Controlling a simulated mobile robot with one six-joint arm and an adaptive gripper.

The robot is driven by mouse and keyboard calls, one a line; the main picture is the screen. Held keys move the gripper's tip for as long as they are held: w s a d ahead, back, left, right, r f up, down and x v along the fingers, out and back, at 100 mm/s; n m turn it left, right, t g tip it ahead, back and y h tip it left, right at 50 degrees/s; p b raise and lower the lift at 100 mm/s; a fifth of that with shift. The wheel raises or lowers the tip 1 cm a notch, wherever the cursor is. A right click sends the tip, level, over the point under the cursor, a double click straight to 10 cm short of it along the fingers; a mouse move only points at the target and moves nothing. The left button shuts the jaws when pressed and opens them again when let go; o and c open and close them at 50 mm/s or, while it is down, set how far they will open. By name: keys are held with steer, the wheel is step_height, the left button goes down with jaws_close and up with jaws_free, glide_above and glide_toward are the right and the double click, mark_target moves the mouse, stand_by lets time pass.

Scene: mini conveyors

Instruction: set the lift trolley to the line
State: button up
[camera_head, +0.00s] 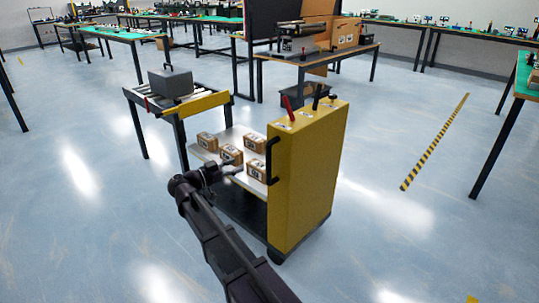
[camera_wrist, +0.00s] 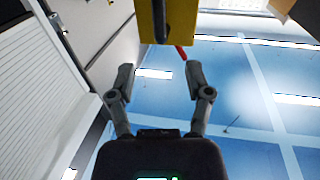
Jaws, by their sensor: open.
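The lift trolley has a yellow upright body (camera_head: 310,175) with a black side handle (camera_head: 271,160) and a pale platform (camera_head: 205,155) carrying several small cardboard boxes (camera_head: 229,154). A red lever (camera_head: 288,108) and black levers (camera_head: 317,96) stand on its top. The line's end, a roller table (camera_head: 150,100) with a yellow edge, stands just behind the platform. My gripper (camera_head: 234,168) is by the platform, left of the handle. In the wrist view my gripper (camera_wrist: 160,74) is open and empty; the yellow body (camera_wrist: 181,22) and black handle (camera_wrist: 160,20) lie beyond its fingertips.
A grey case (camera_head: 170,83) with a handle sits on the roller table. Behind the trolley stands a brown table (camera_head: 330,52) with a carton and a machine. A striped floor strip (camera_head: 436,140) lies to the right. The floor between is clear.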

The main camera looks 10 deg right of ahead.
mark_target(268, 153)
steer(key=shift+d, duration=0.15)
steer(key=x, duration=1.3)
steer(key=shift+w+d, duration=0.15)
steer(key=shift+d, duration=0.1)
